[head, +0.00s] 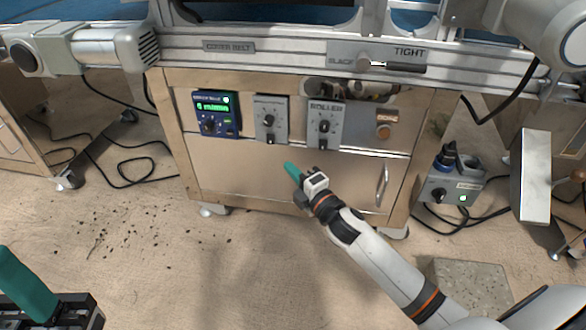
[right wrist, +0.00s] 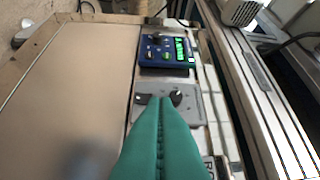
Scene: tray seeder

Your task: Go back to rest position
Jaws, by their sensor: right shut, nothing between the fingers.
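My right gripper (head: 291,171) has green fingers and is in front of the lower panel of the machine cabinet (head: 240,180), below the control boxes. In the right wrist view its green fingers (right wrist: 163,115) lie together, with nothing between them, and point toward a grey knob box (right wrist: 182,104). I cannot tell from the views whether the fingertips touch the cabinet. At the bottom left of the head view, one green finger of my left gripper (head: 25,285) shows on its black body. The rest of it is cut off.
A blue control box (head: 215,114) with a lit green display, a grey knob box (head: 271,119) and a roller box (head: 325,124) sit on the cabinet front. A grey box with a green light (head: 452,189) stands at the right. Black cables lie on the floor, left and right.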

